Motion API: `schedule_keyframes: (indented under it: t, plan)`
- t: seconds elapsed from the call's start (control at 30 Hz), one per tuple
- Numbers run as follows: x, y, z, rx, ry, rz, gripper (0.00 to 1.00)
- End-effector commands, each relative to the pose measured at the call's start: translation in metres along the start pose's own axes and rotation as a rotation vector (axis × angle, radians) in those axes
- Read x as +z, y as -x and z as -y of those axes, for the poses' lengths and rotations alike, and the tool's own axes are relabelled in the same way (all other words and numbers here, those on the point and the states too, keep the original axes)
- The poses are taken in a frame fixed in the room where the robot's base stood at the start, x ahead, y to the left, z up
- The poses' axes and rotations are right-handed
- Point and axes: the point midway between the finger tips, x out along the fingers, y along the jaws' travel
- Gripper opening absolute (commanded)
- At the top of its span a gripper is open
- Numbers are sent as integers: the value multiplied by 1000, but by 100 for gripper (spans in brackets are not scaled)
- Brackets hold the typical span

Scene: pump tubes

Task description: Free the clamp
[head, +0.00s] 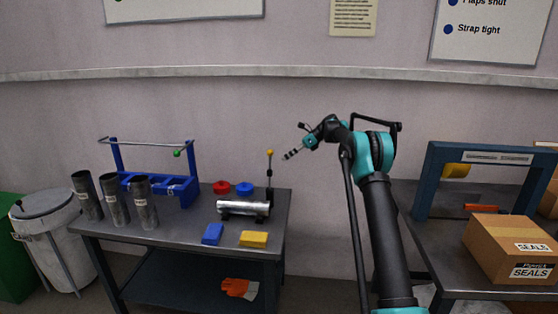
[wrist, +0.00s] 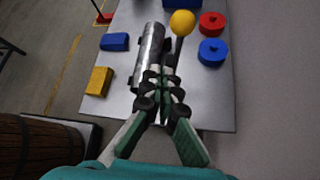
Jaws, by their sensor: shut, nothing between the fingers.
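A silver tube (head: 243,208) lies in a dark clamp cradle on the left metal bench; it also shows in the wrist view (wrist: 149,52). The clamp's black lever (head: 269,178) stands upright at the tube's right end and carries a yellow ball knob (head: 269,153). The knob appears at the top of the wrist view (wrist: 182,22). My gripper (head: 288,155) is shut and empty, in the air to the right of the knob in the head view. In the wrist view my fingertips (wrist: 163,76) overlap the near part of the tube; contact cannot be told.
On the bench (head: 150,232) are a red disc (head: 221,187), a blue disc (head: 244,189), a blue block (head: 212,234) and a yellow block (head: 254,239). Three upright grey tubes (head: 115,200) and a blue rack (head: 160,188) stand left. A cardboard box (head: 505,248) sits on the right bench.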

Motion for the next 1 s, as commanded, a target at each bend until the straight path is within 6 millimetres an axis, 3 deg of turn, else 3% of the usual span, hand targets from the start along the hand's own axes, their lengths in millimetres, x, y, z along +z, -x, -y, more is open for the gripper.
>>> schedule_keyframes:
  t: [0.13,0.33,0.8,1.0]
  plan:
    - [-6,24,14,-2,-1,0,0]
    - [-10,43,24,1,0,-1,0]
    - [-11,47,25,0,3,-2,0]
    - [-14,55,12,-37,86,-40,0]
